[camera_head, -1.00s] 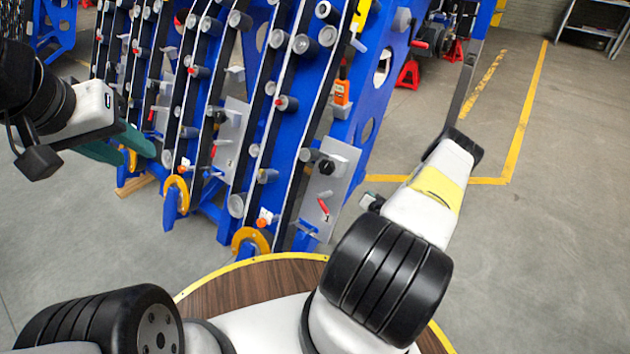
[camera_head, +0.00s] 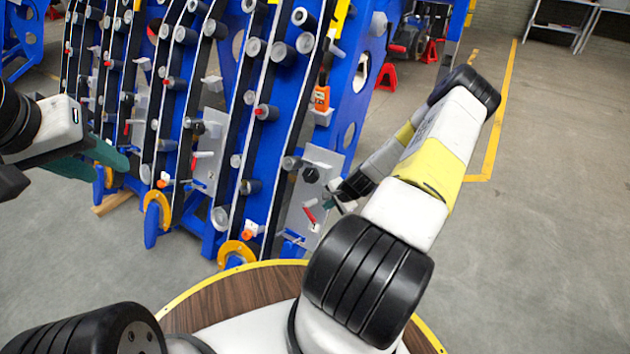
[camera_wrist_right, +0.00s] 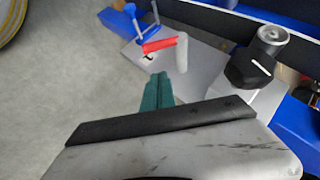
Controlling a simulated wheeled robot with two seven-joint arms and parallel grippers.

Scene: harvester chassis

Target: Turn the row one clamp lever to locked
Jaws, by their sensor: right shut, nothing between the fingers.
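The row one clamp lever (camera_head: 310,215) is a small red handle with a pale grey pivot, low on the grey plate (camera_head: 296,208) of the nearest row. In the right wrist view the red lever (camera_wrist_right: 159,45) lies beside a mark on the plate, its pale pivot (camera_wrist_right: 182,52) at its right end. My right gripper (camera_head: 343,203) is just right of the lever in the head view. Its teal fingers (camera_wrist_right: 158,90) are shut and empty, just short of the lever with a small apparent gap. My left gripper (camera_head: 112,168) has its teal fingers apart, away from this plate.
A black knob (camera_head: 311,174) sits above the lever on the same plate; it also shows in the right wrist view (camera_wrist_right: 250,68). A blue bracket (camera_wrist_right: 132,15) is near the lever's free end. Blue rows with grey rollers stand left. Floor at right is clear.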

